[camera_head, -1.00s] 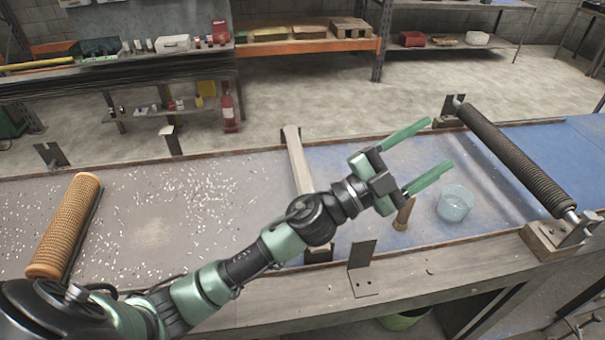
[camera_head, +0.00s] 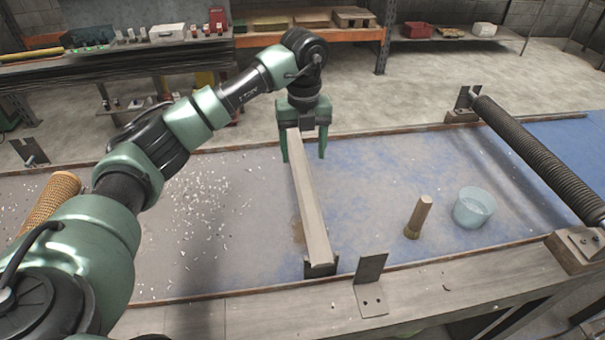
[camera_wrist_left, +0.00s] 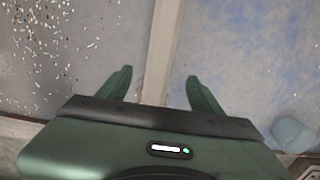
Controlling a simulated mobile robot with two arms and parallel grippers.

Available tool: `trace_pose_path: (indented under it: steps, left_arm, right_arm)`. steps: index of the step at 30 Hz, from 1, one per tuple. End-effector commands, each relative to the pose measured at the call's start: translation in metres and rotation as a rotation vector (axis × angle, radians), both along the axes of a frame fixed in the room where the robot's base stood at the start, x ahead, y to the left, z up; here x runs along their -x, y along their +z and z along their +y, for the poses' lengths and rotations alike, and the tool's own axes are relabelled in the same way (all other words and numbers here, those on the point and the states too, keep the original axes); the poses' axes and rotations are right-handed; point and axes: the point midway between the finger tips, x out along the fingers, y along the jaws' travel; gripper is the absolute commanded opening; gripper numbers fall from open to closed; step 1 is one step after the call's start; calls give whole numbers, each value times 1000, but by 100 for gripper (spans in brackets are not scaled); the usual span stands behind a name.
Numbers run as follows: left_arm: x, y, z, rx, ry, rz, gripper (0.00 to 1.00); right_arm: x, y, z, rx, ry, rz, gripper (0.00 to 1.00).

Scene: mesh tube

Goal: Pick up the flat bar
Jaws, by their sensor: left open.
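The flat bar (camera_head: 312,215) is a long, pale grey-beige strip. It lies across the table, its near end at a small dark bracket by the front edge. My left gripper (camera_head: 303,160) is over the bar's far end, pointing down, open and empty, with one finger on each side of the bar. In the left wrist view the bar (camera_wrist_left: 161,45) runs up the picture between the two open fingertips (camera_wrist_left: 159,75). Whether the fingers touch it cannot be told. My right gripper is not in view.
A wooden peg (camera_head: 418,215) and a translucent blue cup (camera_head: 473,208) stand to the right. A dark ribbed roller (camera_head: 535,155) crosses the right side. An orange perforated tube (camera_head: 50,205) lies at left, partly behind my arm. Pale flakes (camera_head: 205,195) litter the left surface. An upright metal bracket (camera_head: 370,280) stands in front.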

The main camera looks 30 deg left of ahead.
Motion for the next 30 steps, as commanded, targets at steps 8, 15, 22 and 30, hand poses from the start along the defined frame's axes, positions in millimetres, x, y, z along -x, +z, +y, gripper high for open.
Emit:
trace_pose_path:
  steps: [8,15,22,30]
  left_arm:
    - [1,-34,3,2,-2,6,65]
    - [0,-59,3,4,-4,0,65]
    - [0,-60,2,4,-5,-2,54]
    - [0,-59,2,5,-5,-2,0]
  right_arm:
    - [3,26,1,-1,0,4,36]
    - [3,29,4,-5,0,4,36]
    - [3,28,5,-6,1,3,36]
    - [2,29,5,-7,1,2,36]
